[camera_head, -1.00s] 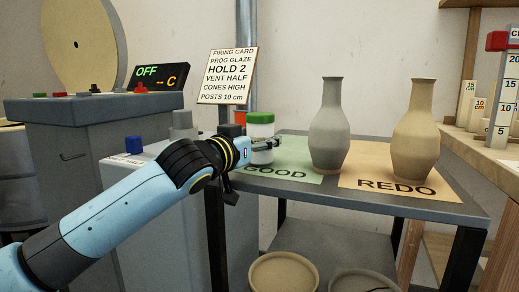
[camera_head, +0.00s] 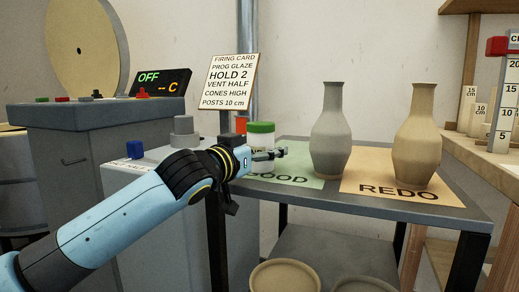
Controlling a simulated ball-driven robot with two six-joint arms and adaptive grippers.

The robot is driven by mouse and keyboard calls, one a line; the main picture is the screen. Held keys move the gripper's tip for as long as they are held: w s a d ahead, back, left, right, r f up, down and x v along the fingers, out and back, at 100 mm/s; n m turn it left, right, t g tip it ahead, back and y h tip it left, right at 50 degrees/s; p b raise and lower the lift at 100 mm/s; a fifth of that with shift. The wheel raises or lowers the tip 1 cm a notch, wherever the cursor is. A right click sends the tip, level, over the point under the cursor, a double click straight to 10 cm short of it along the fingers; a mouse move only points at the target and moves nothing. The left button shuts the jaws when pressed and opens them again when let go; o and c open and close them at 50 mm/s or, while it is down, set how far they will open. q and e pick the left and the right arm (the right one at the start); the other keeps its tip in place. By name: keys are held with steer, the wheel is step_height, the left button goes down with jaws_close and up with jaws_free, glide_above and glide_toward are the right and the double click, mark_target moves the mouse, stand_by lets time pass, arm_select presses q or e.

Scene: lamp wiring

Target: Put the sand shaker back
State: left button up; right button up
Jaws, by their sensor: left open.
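A white shaker (camera_head: 260,138) with a green lid stands upright at the left back of the table, by the green GOOD mat (camera_head: 318,181). My left gripper (camera_head: 274,153) is open, in front of the lower part of the shaker. It hides the shaker's base, so I cannot tell whether the fingers touch it or exactly what it stands on. My right gripper is out of view.
A grey vase (camera_head: 330,135) stands on the GOOD mat's right side, and a tan vase (camera_head: 416,135) on the REDO mat (camera_head: 400,187). An orange object (camera_head: 241,125) and the firing card (camera_head: 230,82) are behind my left wrist. The mat fronts are clear.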

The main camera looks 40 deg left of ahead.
arm_select(q)
steer(key=shift+r, duration=0.2)
steer(key=shift+s, duration=0.35)
steer(key=s+p, duration=0.1)
steer(key=s, duration=0.1)
steer(key=s+p, duration=0.1)
steer(key=s, duration=0.2)
steer(key=s+p, duration=0.1)
steer(key=s, duration=0.2)
steer(key=shift+s+d+r, duration=0.1)
steer(key=shift+s+d, duration=0.05)
steer(key=shift+d, duration=0.15)
steer(key=s, duration=0.3)
steer(key=shift+p, duration=0.35)
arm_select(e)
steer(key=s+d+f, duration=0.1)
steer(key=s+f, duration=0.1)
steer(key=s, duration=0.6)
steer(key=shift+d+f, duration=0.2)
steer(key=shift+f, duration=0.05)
arm_select(q)
steer(key=shift+f, duration=0.25)
